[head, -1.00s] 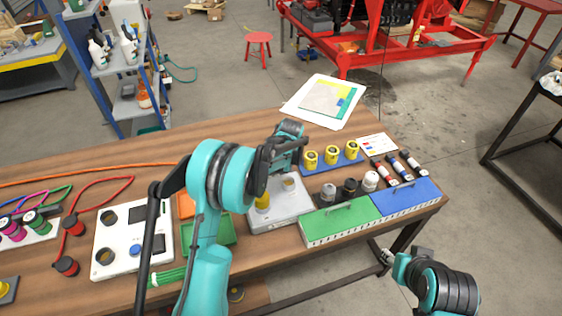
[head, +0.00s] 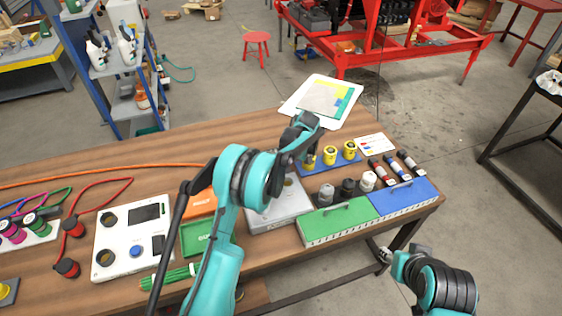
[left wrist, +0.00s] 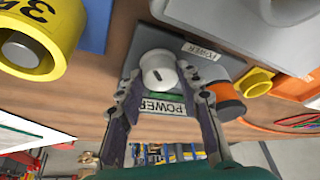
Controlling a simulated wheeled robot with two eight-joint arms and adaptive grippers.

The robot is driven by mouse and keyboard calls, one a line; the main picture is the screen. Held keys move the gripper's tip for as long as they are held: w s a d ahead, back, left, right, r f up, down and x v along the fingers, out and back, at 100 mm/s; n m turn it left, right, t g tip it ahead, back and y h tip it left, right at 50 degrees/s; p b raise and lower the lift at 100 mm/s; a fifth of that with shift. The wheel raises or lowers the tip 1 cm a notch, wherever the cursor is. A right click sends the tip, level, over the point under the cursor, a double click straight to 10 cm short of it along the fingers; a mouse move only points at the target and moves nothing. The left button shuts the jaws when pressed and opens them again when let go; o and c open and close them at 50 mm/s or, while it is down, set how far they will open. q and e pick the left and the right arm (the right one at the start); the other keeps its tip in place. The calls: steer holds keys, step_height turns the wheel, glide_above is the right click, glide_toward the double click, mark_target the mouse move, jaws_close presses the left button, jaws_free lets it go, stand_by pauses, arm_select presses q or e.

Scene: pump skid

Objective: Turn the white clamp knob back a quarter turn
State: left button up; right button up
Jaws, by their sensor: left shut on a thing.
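The white clamp knob (left wrist: 158,74), with a dark line on its face, stands on a grey block (left wrist: 190,62) with POWER labels in the left wrist view. My left gripper (left wrist: 165,78) has its fingers on both sides of the knob and is shut on it. In the head view my left gripper (head: 303,128) is at the back of the table beside the yellow cups and hides the knob. My right gripper (head: 385,254) is off the table's front edge at the lower right, too small to tell its jaws.
A blue holder with yellow cups (head: 330,156) stands close to the left gripper. A grey device (head: 270,214), a green box (head: 335,222) and a blue box (head: 405,198) lie in front. An orange-black connector (left wrist: 226,100) sits beside the knob. The table's back left is mostly clear.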

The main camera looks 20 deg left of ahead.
stand_by(0.3)
arm_select(q)
steer(key=o, duration=1.2)
steer(key=shift+c, duration=0.2)
steer(key=shift+r, duration=0.1)
steer(key=v, duration=1.2)
steer(key=shift+w, duration=0.1)
